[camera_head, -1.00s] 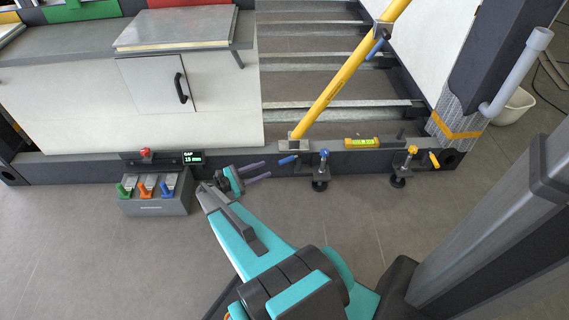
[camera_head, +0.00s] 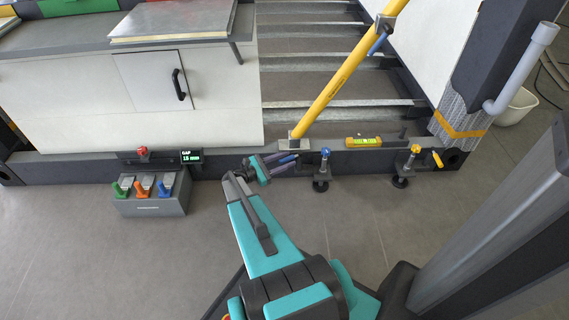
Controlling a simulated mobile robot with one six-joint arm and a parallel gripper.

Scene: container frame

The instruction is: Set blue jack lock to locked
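The blue jack (camera_head: 322,168) stands under the dark frame rail, with a blue knob on top. Its blue lock lever (camera_head: 288,159) sticks out to the left along the rail and is partly hidden by my fingers. My gripper (camera_head: 287,162) points right, its two dark purple fingers apart at the lever. The fingers overlap the lever in the picture; whether they touch it is too small to tell.
A yellow level (camera_head: 363,142) lies on the rail (camera_head: 215,160), and a yellow brace (camera_head: 335,85) rises behind. A grey box (camera_head: 152,204) with green, orange and blue levers sits left. The floor in front is clear.

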